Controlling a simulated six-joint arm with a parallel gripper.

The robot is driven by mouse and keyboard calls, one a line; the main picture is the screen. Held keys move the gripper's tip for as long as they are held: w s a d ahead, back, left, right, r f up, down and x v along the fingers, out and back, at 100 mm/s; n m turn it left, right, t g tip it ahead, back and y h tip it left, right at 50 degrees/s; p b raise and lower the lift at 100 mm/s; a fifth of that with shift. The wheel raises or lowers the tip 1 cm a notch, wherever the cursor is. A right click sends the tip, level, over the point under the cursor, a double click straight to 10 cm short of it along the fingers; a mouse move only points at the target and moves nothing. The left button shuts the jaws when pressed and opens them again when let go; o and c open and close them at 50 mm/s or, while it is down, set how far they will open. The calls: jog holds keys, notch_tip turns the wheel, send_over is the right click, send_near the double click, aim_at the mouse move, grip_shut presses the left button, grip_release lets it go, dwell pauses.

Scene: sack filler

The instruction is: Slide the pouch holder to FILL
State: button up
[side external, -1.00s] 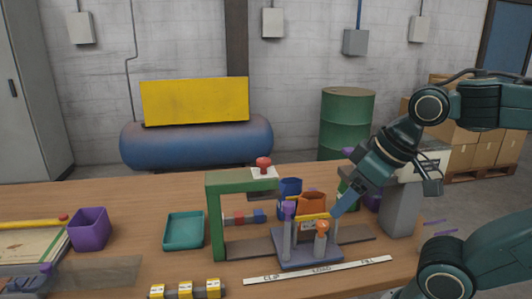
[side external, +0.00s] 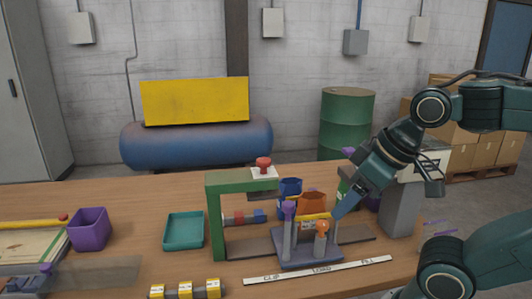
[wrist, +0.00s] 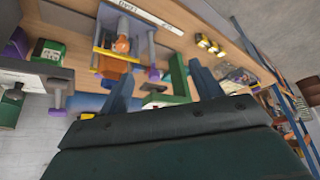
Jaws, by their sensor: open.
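The pouch holder (side external: 307,255) is a grey-violet base with upright posts on a dark rail. It stands beside the LOAD mark of the white label strip (side external: 320,270), between CLIP and FILL. An orange pouch (side external: 313,203) stands at its back behind a yellow bar (side external: 314,216). An orange-topped knob (side external: 321,228) rises at its front. My gripper (side external: 340,211) is at the holder's right upper side; contact cannot be told. In the wrist view, my gripper (wrist: 160,70) has its blue fingers apart with nothing between them, and the holder (wrist: 117,38) shows to the upper left.
A green frame (side external: 215,222) with a red button spans the rail's left part. A blue container (side external: 290,187) stands behind the holder. A grey column (side external: 400,210) stands to the right. A teal tray (side external: 184,231), purple bin (side external: 88,230) and yellow-marked blocks (side external: 186,290) lie left.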

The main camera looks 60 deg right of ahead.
jog(key=c, duration=0.3)
notch_tip(320, 180, up, 6)
jog(key=m+g, duration=0.3)
jog(key=g, duration=0.3)
send_over(289, 203)
jog(key=shift+r, duration=0.15)
notch_tip(289, 203, down, 14)
jog(key=shift+r, duration=0.1)
dwell(0.6)
jog(key=shift+c, duration=0.3)
grip_shut()
